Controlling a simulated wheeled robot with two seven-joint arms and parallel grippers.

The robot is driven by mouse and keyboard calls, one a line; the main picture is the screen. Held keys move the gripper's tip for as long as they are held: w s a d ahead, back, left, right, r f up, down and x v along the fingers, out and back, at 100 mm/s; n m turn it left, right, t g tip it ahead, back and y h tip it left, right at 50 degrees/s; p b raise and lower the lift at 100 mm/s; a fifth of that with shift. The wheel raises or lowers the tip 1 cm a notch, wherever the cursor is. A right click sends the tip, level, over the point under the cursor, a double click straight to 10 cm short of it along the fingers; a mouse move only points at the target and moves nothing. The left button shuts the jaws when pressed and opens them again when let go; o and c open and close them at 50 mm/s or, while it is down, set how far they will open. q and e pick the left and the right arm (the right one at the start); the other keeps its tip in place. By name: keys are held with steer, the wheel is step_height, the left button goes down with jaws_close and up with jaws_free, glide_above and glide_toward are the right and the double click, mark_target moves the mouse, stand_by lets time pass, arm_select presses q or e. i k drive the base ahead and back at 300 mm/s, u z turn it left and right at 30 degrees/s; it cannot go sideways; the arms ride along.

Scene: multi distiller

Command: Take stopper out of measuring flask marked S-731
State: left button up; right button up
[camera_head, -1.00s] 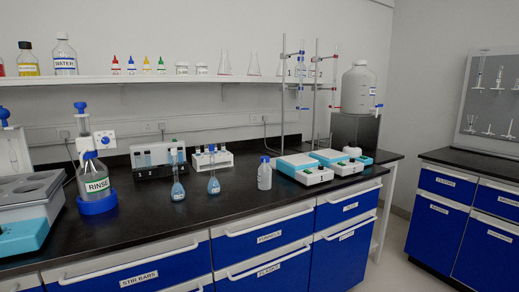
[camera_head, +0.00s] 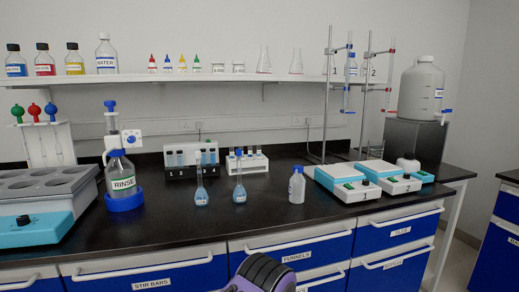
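Two small measuring flasks with pale blue liquid stand upright on the black bench in the head view. One is the left flask (camera_head: 201,196), the other the right flask (camera_head: 239,193). Each has a long thin neck with a stopper on top; the right stopper (camera_head: 239,152) looks blue. The left stopper is hard to make out against the rack behind. Labels on the flasks are too small to read, so I cannot tell which is S-731. A dark and purple part of my arm shows at the bottom edge; no gripper fingers are visible.
Tube racks (camera_head: 191,162) stand behind. The RINSE bottle (camera_head: 122,180) and a grey-blue bath (camera_head: 40,205) are at left. The bench in front of the flasks is clear.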

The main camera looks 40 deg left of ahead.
mark_target(238, 151)
steer(key=i, duration=0.45)
steer(key=u, duration=0.9)
